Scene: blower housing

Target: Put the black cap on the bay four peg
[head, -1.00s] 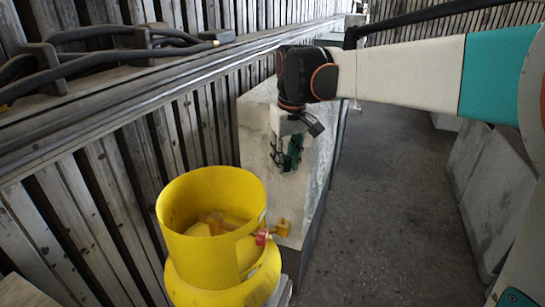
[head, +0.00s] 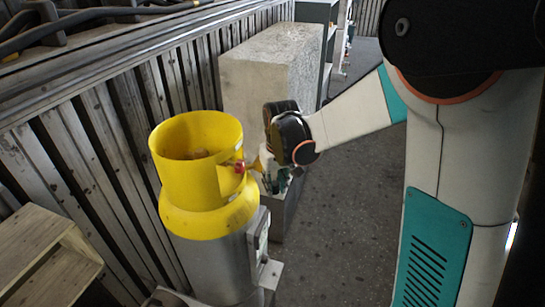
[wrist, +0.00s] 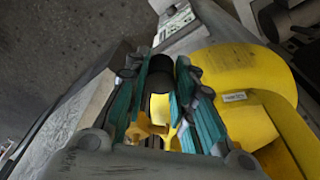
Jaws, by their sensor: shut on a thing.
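My gripper (wrist: 158,98) has its teal-padded fingers closed on a dark, rounded piece, the black cap (wrist: 162,68). A bright yellow patch and a yellow-brown bracket-like part show between the fingers in the wrist view; I cannot tell whether they touch the cap. In the head view my gripper (head: 272,180) points down just right of the yellow housing, partly hidden by my wrist, and the cap cannot be made out there. I cannot make out a bay four peg in either view.
The yellow cylinder-shaped housing (head: 185,190), open at the top, stands close left of my gripper on a grey metal body (head: 215,262). A concrete block (head: 265,75) stands behind. A ribbed wall (head: 90,165) runs along the left. Grey floor (head: 340,210) is clear to the right.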

